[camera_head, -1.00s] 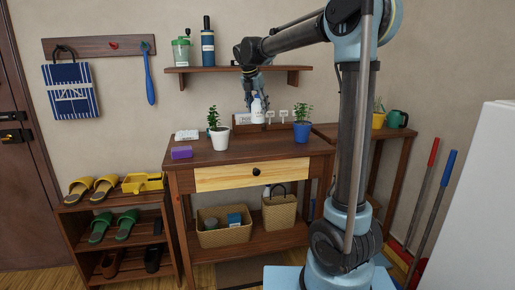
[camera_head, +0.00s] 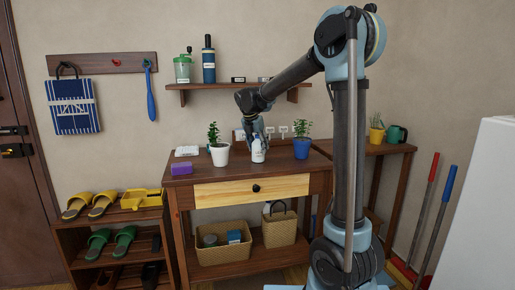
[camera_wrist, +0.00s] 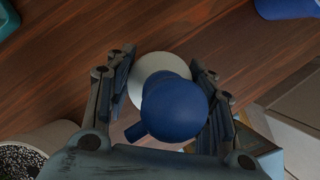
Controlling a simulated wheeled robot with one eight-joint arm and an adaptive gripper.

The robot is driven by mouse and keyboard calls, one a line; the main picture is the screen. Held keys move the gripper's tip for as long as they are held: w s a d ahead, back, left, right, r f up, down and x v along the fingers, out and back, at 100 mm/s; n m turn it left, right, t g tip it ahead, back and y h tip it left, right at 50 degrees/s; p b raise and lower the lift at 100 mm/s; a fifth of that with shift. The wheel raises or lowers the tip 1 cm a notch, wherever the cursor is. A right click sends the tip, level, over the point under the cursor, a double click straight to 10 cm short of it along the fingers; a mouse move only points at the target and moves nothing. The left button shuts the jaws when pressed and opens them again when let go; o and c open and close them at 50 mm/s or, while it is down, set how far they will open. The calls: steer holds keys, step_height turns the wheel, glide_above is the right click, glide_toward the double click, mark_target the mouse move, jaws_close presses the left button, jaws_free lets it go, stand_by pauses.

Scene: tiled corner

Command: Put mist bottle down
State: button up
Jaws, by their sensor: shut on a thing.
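The mist bottle (camera_head: 258,155) is white with a label, and it stands upright at the table top, between a white-potted plant and a blue-potted plant. In the wrist view its round blue top (camera_wrist: 174,108) sits between my gripper's fingers, with part of the white body (camera_wrist: 158,67) behind it. My gripper (camera_head: 257,134) is shut on the bottle from above; the fingers (camera_wrist: 166,100) flank the blue top on both sides. The wooden table (camera_head: 200,179) has a pale drawer front. Whether the bottle's base touches the table top is hard to tell.
The white-potted plant (camera_head: 219,156) stands close left of the bottle, the blue-potted plant (camera_head: 301,149) to the right. A purple block (camera_head: 181,168) and a white item (camera_head: 187,151) lie at the table's left. A wall shelf (camera_head: 230,87) hangs above. The front middle of the table is clear.

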steer(key=o, duration=1.2)
steer(key=v, duration=1.2)
steer(key=s+d+f+m, duration=0.3)
steer(key=s+d+m, duration=0.45)
steer(key=d, duration=0.35)
steer(key=s+d+f+m+g, duration=0.1)
steer(key=s+d+f+m, duration=0.35)
steer(key=s, duration=0.25)
steer(key=s+d+f+m+y, duration=0.1)
steer(key=s+d+f+m, duration=0.3)
steer(key=s+m, duration=0.15)
steer(key=s+d+f+m+g, duration=0.1)
steer(key=s+d+f+m, duration=0.35)
steer(key=s, duration=0.35)
steer(key=s+f+m, duration=0.2)
steer(key=s+f, duration=0.1)
steer(key=s+d+f+m, duration=0.1)
steer(key=s+f+m, duration=0.2)
steer(key=f, duration=0.1)
steer(key=s+d+f+m+y, duration=0.1)
steer(key=s+f+m, duration=0.2)
steer(key=shift+f, duration=0.3)
